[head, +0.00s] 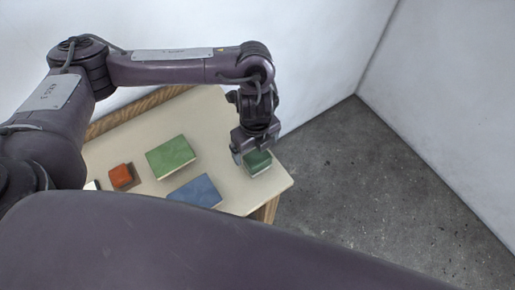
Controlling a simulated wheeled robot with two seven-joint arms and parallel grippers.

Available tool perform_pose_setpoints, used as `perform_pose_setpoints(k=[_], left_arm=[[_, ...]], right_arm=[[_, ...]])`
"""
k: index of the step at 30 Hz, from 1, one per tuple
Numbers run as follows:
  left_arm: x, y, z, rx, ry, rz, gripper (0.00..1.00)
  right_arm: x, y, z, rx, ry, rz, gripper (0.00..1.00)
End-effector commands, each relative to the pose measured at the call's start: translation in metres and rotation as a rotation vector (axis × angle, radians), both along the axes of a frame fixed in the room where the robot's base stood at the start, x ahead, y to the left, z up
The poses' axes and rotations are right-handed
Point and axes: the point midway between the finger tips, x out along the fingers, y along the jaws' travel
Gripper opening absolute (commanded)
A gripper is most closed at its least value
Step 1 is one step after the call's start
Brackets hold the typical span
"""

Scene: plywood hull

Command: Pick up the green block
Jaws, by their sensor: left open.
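A small dark green block (258,158) with a pale band along its lower edge is at the right end of the pale tabletop (225,120), near the corner. My left gripper (256,149) points down right over it, with its jaws open. The gripper hides the block's far part. I cannot tell whether the fingers touch it. My right gripper is not in view.
A larger flat green book-like thing (171,157) and a blue one (196,192) lie left of the block. A red block (122,176) stands further left. White walls and a bare grey floor (370,190) surround the table.

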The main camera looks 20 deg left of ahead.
Motion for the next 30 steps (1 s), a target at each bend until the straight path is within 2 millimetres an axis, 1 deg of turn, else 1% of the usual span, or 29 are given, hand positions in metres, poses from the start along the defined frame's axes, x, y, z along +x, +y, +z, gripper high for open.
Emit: perform_pose_setpoints(k=[1, 6, 9, 11, 13, 15, 19, 21, 24, 26, 30], left_arm=[[-0.001, 0.0, -0.008, -0.001, 0.004, 0.002, 0.94], [-0.001, -0.002, -0.022, -0.001, 0.003, 0.002, 0.94], [-0.001, -0.003, -0.035, -0.001, 0.006, 0.003, 0.94], [-0.002, -0.004, -0.044, 0.0, 0.006, 0.003, 0.94], [0.0, -0.004, -0.051, 0.002, 0.004, 0.002, 0.94], [0.0, -0.004, -0.059, 0.001, 0.003, 0.001, 0.94], [0.0, -0.004, -0.065, 0.001, 0.001, 0.0, 0.94], [0.0, -0.004, -0.066, 0.0, 0.0, 0.0, 0.94], [0.0, -0.004, -0.065, 0.0, 0.0, 0.0, 0.94], [0.0, -0.004, -0.065, 0.0, 0.0, 0.0, 0.87], [0.0, -0.004, -0.065, 0.0, 0.0, 0.0, 0.69]], right_arm=[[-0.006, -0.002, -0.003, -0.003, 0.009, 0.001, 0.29], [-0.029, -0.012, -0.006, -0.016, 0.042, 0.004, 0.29], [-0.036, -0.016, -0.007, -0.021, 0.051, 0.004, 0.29], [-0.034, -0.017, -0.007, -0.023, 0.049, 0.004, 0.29], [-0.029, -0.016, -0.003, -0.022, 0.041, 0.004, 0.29], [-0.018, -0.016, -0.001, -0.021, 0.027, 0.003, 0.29], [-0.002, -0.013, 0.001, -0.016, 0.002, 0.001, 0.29], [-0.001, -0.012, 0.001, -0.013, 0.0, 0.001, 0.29], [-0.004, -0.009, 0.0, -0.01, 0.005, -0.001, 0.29], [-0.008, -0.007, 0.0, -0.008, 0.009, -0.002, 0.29], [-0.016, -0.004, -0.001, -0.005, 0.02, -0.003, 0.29]])
